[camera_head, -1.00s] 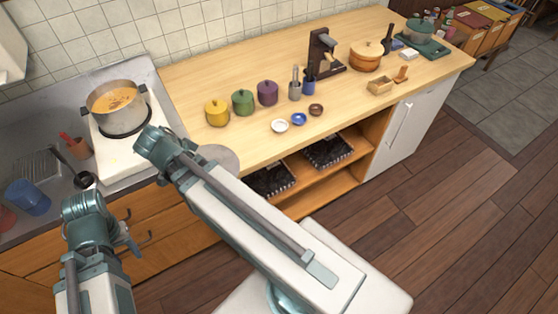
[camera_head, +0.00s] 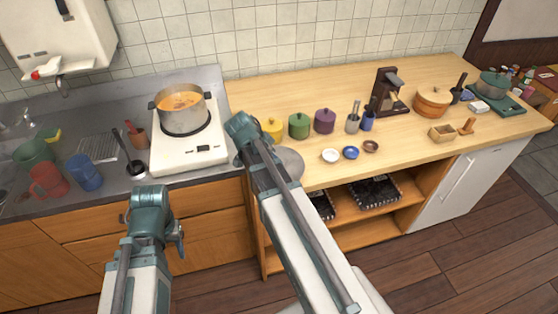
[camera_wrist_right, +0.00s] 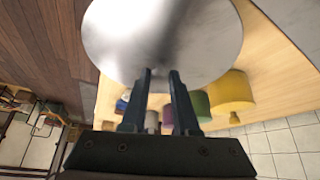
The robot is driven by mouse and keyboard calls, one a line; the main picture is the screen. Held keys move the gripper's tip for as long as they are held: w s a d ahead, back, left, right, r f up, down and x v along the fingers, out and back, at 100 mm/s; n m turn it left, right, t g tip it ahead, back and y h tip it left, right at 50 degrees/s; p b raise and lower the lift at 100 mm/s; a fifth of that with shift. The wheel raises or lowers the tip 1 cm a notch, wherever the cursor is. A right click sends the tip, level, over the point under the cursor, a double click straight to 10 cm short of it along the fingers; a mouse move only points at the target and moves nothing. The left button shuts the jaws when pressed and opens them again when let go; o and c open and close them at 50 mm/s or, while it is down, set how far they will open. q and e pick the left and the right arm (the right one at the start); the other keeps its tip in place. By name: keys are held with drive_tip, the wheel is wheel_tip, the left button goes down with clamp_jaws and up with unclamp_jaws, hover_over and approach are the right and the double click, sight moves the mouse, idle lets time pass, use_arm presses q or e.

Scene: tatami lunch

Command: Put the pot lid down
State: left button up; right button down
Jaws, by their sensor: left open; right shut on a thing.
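The pot lid is a round grey metal disc. In the head view it (camera_head: 291,163) shows partly behind my right arm, above the counter's front edge. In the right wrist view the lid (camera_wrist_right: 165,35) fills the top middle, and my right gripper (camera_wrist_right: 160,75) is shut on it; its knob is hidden. My left gripper (camera_head: 178,236) is open and empty in front of the drawers. The open pot of orange soup (camera_head: 181,106) stands on the white stove (camera_head: 205,150), left of my right arm.
Yellow (camera_head: 272,127), green (camera_head: 299,126) and purple (camera_head: 325,121) lidded pots stand behind the lid. Small dishes (camera_head: 331,155) lie to its right. The wooden counter (camera_head: 420,150) has free room around them. Red and blue cups (camera_head: 86,173) stand by the sink at left.

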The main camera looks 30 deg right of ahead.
sight(282, 156)
drive_tip(key=shift+w+d, duration=0.7)
drive_tip(key=shift+d, duration=0.2)
drive_tip(key=shift+d+f, duration=0.1)
drive_tip(key=shift+w+d, duration=0.25)
drive_tip(key=shift+w, duration=0.05)
wheel_tip(282, 156, down, 4)
drive_tip(key=b, duration=0.3)
drive_tip(key=shift+w+d+r+b, duration=0.1)
drive_tip(key=shift+d+r+b, duration=0.1)
drive_tip(key=shift+b, duration=0.2)
drive_tip(key=shift+f, duration=0.2)
drive_tip(key=c, duration=0.7)
unclamp_jaws()
drive_tip(key=shift+r, duration=0.15)
